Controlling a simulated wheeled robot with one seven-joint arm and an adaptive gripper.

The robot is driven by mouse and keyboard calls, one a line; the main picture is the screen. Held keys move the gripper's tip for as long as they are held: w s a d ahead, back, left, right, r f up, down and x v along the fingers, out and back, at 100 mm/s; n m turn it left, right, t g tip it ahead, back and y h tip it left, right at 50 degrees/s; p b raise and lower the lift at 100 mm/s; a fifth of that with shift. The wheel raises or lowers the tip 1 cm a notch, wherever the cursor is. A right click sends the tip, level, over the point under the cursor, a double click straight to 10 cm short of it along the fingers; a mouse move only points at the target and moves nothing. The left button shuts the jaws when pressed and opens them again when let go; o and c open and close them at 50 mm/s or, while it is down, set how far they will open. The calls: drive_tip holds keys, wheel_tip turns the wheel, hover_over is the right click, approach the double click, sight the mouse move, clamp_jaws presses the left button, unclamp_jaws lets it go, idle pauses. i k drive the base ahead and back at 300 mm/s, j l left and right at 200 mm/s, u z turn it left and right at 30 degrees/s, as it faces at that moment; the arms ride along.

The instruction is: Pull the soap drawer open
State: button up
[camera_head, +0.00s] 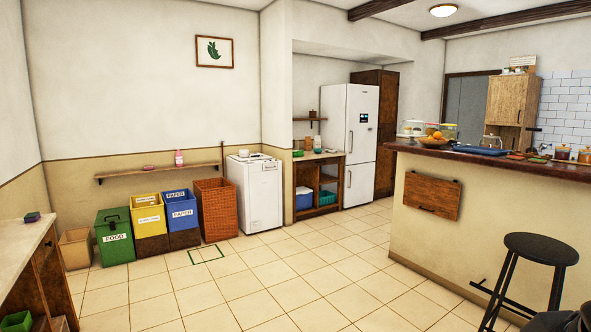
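A white washing machine (254,190) stands against the back wall, left of the wall corner. A small panel shows along its top edge, but it is too small to make out a soap drawer or whether one is open.
An orange-brown wicker basket (216,210) stands just left of the washing machine. Blue (180,212), yellow (148,215) and green (114,236) bins stand further left. A counter (500,170) and a black stool (540,250) take up the right. The tiled floor (270,270) between is clear.

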sight(272, 165)
drive_tip(key=i+u, duration=0.1)
drive_tip(key=u, duration=0.15)
drive_tip(key=i+u, duration=0.1)
drive_tip(key=u, duration=0.2)
drive_tip(key=i, duration=5.85)
drive_tip(key=i+z, duration=0.1)
drive_tip(key=i, duration=0.5)
drive_tip(key=i+j+z, duration=0.1)
drive_tip(key=i, duration=0.45)
drive_tip(key=i+j, duration=0.1)
drive_tip(key=i, duration=0.5)
drive_tip(key=i+z, duration=0.15)
drive_tip(key=z, duration=0.2)
